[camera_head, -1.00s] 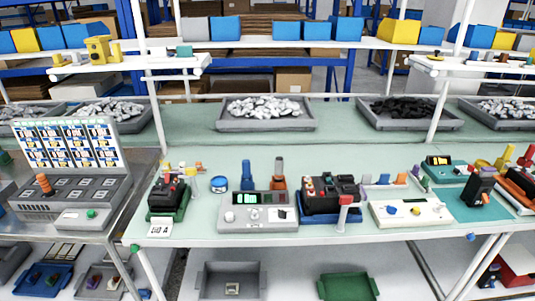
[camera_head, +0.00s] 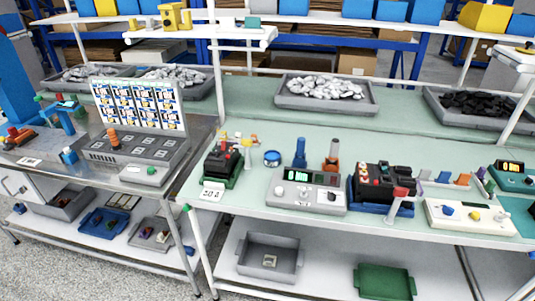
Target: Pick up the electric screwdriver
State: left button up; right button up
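No gripper of mine shows in the head view. I cannot tell for sure which thing is the electric screwdriver. On the middle workbench (camera_head: 250,199), an upright blue tool-like thing (camera_head: 300,153) and an upright orange and dark one (camera_head: 331,156) stand side by side behind a grey tester with a green display (camera_head: 305,192). Both are too small to identify. On the left table (camera_head: 184,150), an orange-topped upright thing (camera_head: 113,138) stands on a grey fixture (camera_head: 130,148).
A black breaker-like block in a blue tray (camera_head: 367,208) sits right of the tester. Part trays (camera_head: 327,104) line the back. A grey bin (camera_head: 270,257) and a green tray (camera_head: 385,282) lie on the lower shelf. Floor shows at front left.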

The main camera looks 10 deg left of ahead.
aim_at(335, 143)
jog(key=i+j, duration=1.35)
jog(key=j, duration=0.15)
jog(key=z, duration=0.05)
